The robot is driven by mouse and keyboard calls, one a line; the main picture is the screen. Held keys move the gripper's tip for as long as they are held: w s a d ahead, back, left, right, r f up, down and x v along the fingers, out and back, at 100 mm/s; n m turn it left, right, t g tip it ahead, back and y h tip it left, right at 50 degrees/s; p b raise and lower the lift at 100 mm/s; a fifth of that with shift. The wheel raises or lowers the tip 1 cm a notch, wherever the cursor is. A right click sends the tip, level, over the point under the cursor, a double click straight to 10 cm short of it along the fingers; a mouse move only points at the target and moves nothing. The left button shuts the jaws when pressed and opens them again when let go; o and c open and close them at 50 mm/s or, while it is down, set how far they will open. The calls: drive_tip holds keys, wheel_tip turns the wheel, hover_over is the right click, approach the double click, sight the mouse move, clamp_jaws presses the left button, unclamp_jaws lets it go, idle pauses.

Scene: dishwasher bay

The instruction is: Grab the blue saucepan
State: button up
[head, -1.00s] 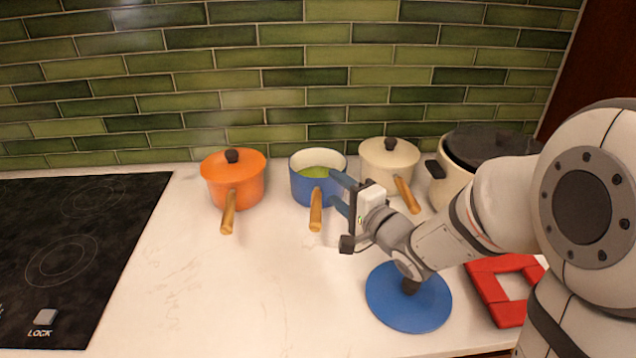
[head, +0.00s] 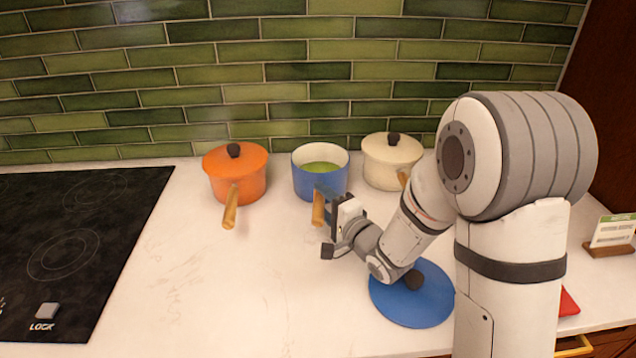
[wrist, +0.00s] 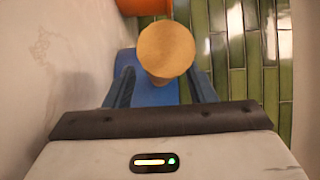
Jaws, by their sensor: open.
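The blue saucepan (head: 305,184) stands upright and uncovered on the counter near the tiled wall, with green contents showing inside. Its wooden handle (head: 318,208) points toward the front. My gripper (head: 328,199) is open at the handle, just in front of the pan, and hides part of it. In the wrist view, the round end of the handle (wrist: 165,50) appears between the two blue fingers of my gripper (wrist: 162,88), with the blue pan (wrist: 155,95) behind it. I cannot tell whether a finger touches the handle.
An orange lidded saucepan (head: 250,187) stands left of the blue one and a cream lidded saucepan (head: 388,172) stands right. A blue lid (head: 412,310) lies flat below my arm. A black cooktop (head: 60,250) is at left. The counter (head: 240,290) between is clear.

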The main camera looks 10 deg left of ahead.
drive_tip(key=shift+x, duration=1)
